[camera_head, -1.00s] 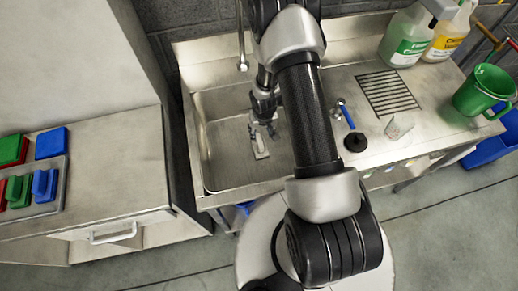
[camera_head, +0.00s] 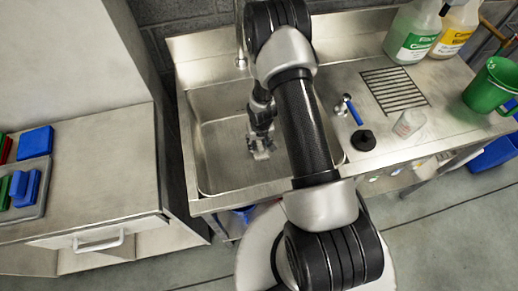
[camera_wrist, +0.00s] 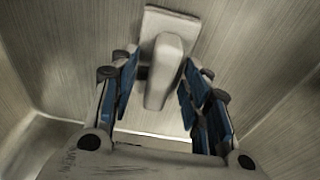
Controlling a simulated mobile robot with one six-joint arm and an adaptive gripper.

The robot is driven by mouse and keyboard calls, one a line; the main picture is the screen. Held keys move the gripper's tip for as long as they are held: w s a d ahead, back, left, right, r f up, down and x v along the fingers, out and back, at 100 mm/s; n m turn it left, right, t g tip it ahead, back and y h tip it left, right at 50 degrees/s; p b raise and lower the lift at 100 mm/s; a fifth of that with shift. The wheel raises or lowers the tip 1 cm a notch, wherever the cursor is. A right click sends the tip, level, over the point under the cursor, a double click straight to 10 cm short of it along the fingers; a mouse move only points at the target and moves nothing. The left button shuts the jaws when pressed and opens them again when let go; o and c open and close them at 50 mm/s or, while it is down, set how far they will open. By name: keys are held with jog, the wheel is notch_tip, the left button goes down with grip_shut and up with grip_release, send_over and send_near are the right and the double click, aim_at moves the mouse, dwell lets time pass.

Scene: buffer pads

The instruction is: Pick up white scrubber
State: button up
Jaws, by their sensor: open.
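The white scrubber (camera_wrist: 166,62) lies on the floor of the sink, a pale flat pad with a raised handle. In the wrist view its handle stands between the two blue-lined fingers of my gripper (camera_wrist: 160,85). The fingers are apart, with gaps on both sides of the handle. In the head view my gripper (camera_head: 261,146) is low inside the sink basin (camera_head: 218,165) and mostly covers the scrubber there.
The basin walls surround my gripper. On the counter to the right are a blue-handled tool (camera_head: 353,110), a black round stopper (camera_head: 362,140), a clear cup-like item (camera_head: 408,123) and a green jug (camera_head: 490,88). Colored pads lie on a tray (camera_head: 38,205) at left.

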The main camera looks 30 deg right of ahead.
jog(key=shift+r, duration=0.15)
jog(key=shift+c, duration=0.3)
grip_shut()
dwell(0.3)
